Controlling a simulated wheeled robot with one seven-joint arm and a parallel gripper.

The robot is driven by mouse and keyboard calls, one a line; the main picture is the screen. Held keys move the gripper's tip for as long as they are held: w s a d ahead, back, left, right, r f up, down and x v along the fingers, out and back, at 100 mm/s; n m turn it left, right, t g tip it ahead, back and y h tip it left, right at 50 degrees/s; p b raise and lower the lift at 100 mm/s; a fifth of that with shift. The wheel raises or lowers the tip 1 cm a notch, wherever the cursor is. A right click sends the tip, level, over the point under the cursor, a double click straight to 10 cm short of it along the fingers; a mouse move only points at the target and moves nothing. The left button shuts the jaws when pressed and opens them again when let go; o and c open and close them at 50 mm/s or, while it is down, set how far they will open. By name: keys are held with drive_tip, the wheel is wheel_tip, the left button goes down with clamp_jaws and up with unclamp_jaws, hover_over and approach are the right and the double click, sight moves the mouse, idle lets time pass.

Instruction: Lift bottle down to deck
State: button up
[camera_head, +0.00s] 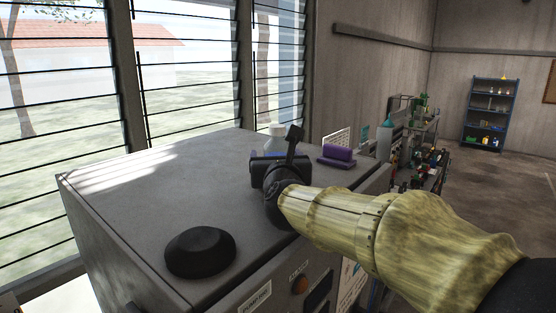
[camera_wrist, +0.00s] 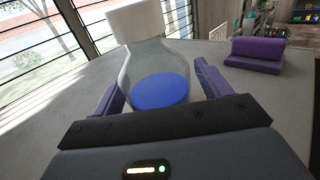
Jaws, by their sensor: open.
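A clear bottle (camera_wrist: 155,68) with a white cap and a blue base stands upright on top of a grey cabinet (camera_head: 150,180). In the wrist view it is between the two purple fingers of my gripper (camera_wrist: 158,92), which is open, with a gap visible on the right side. Whether the left finger touches the bottle I cannot tell. In the head view only the bottle's pale top (camera_head: 277,129) shows clearly; my gripper (camera_head: 268,153) and wrist hide most of the rest.
A black rounded knob-like object (camera_head: 200,252) sits near the cabinet's front edge. A purple block-shaped object (camera_head: 338,156) lies right of the bottle, also in the wrist view (camera_wrist: 257,55). Louvred windows stand behind. A cluttered bench (camera_head: 425,160) and blue shelf (camera_head: 490,112) are farther right.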

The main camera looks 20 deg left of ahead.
drive_tip(key=shift+s, duration=0.1)
drive_tip(key=c, duration=1.2)
drive_tip(key=shift+r, duration=0.1)
wheel_tip(320, 180, up, 8)
drive_tip(key=shift+d+r+p, duration=0.1)
drive_tip(key=shift+r+p, duration=0.1)
drive_tip(key=shift+p, duration=0.4)
drive_tip(key=shift+r, duration=0.75)
drive_tip(key=shift+s, duration=0.15)
